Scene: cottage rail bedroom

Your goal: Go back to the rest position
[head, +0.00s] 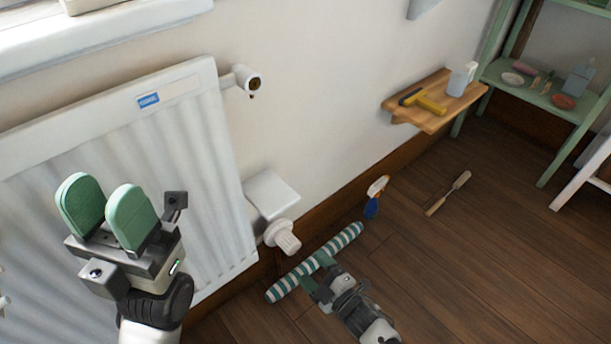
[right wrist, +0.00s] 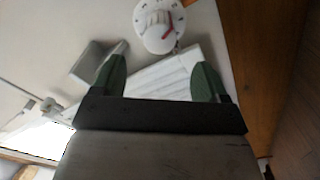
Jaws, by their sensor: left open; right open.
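My left gripper (head: 103,208) is raised in front of the white radiator (head: 222,215). Its two green finger pads are apart with nothing between them. My right gripper (head: 318,277) is low, close to the green-and-white striped roll (head: 342,243) near the foot of the wall. Its fingers overlap the roll in the head view; I cannot tell whether they touch it. In the right wrist view, the right gripper (right wrist: 158,80) has its fingers wide apart and empty, and the roll does not show.
A white radiator valve (head: 284,238) sticks out near my right gripper; its dial (right wrist: 158,24) shows in the wrist view. A wooden shelf (head: 445,114) juts from the wall. Floor at lower right is clear.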

